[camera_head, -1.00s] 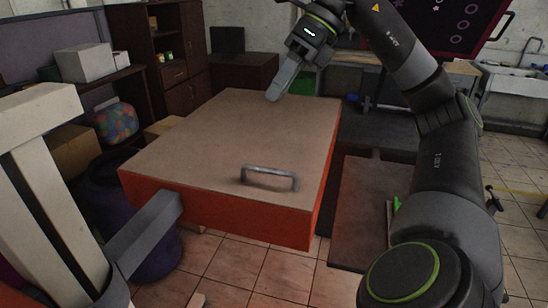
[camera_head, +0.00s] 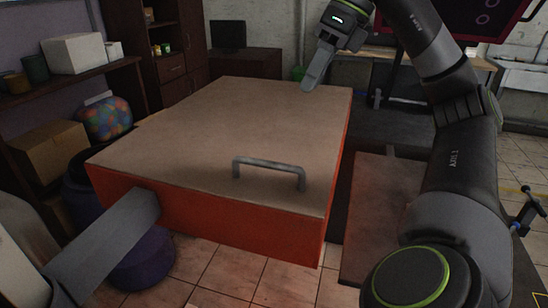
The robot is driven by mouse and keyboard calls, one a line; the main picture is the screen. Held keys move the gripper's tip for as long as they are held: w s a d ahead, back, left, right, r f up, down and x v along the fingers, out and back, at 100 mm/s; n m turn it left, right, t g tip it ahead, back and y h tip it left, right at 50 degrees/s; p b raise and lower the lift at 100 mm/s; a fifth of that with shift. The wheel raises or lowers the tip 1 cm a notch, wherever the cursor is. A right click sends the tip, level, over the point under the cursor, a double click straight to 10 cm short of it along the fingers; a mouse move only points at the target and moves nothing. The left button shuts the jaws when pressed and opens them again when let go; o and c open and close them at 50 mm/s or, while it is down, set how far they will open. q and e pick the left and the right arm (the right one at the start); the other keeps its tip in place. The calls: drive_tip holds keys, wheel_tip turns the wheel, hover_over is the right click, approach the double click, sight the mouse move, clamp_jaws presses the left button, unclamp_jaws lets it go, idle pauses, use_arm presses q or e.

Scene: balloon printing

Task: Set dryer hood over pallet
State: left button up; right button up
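The dryer hood (camera_head: 235,130) appears to be the large orange-sided box with a tan top and a grey bar handle (camera_head: 270,167). It is roughly level in the middle of the view, above the tiled floor. My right gripper (camera_head: 309,86) reaches down at the hood's far edge; one flat grey finger shows, and its opening is hidden. My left gripper (camera_head: 150,205) comes in from the left, with a grey finger against or beside the hood's front left side. Its other finger is not visible. A flat reddish-brown board (camera_head: 385,205) right of the hood may be the pallet.
Shelves with a white box (camera_head: 75,53), a cardboard box (camera_head: 48,155) and a colourful ball-filled container (camera_head: 106,118) stand at the left. A purple barrel (camera_head: 145,260) is below the hood's left front. A dark press-like surface lies behind the board.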

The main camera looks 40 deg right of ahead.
drive_tip(key=b+x, duration=0.2)
drive_tip(key=x, duration=1.4)
drive_tip(key=shift+a+f+b, duration=0.15)
drive_tip(key=shift+a+b, duration=0.15)
drive_tip(key=shift+b, duration=0.1)
clamp_jaws()
